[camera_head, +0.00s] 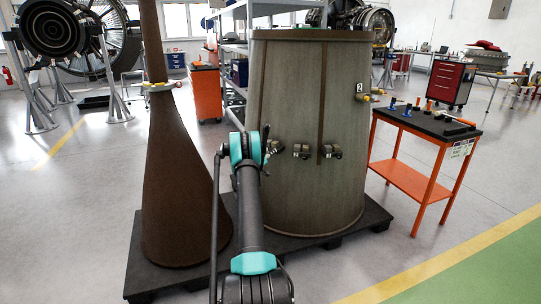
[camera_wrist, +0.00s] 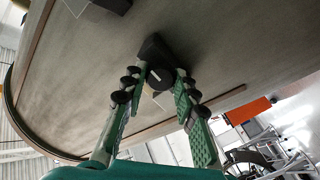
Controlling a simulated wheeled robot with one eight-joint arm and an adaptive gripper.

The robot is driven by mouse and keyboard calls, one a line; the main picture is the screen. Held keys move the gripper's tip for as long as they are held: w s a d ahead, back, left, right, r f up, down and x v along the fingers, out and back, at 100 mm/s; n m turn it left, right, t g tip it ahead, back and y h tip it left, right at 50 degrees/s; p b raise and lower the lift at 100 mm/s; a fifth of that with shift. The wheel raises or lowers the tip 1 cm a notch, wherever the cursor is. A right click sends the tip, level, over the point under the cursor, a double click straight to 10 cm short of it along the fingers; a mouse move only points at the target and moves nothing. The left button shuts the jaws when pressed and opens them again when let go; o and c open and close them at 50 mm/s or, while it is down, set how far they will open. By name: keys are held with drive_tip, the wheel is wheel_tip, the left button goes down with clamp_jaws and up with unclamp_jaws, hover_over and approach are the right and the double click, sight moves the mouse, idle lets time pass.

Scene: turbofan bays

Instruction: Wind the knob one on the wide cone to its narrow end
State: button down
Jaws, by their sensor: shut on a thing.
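The wide cone (camera_head: 290,100) is the large grey-brown tapered body in the middle of the head view, wider at the bottom, and its wall fills much of the wrist view (camera_wrist: 230,50). My gripper (camera_head: 266,146) is at the left part of its wall, at about mid-height. In the wrist view my gripper (camera_wrist: 160,75) has its two green fingers closed on a dark knob (camera_wrist: 155,50) at the wall. A pale tag shows between the fingers. I cannot read a number on it, and the fingers hide part of the knob.
Two dark fittings (camera_head: 302,151) (camera_head: 330,151) sit to the right on the same wall. A tag marked 2 (camera_head: 360,87) is by a fitting higher up. A narrow brown cone (camera_head: 180,190) stands left on the same dark pallet (camera_head: 145,275). An orange cart (camera_head: 425,190) stands right.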

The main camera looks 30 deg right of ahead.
drive_tip(key=shift+s+f, duration=0.1)
drive_tip(key=c, duration=1.2)
unclamp_jaws()
drive_tip(key=shift+a, duration=0.15)
drive_tip(key=v, duration=1.2)
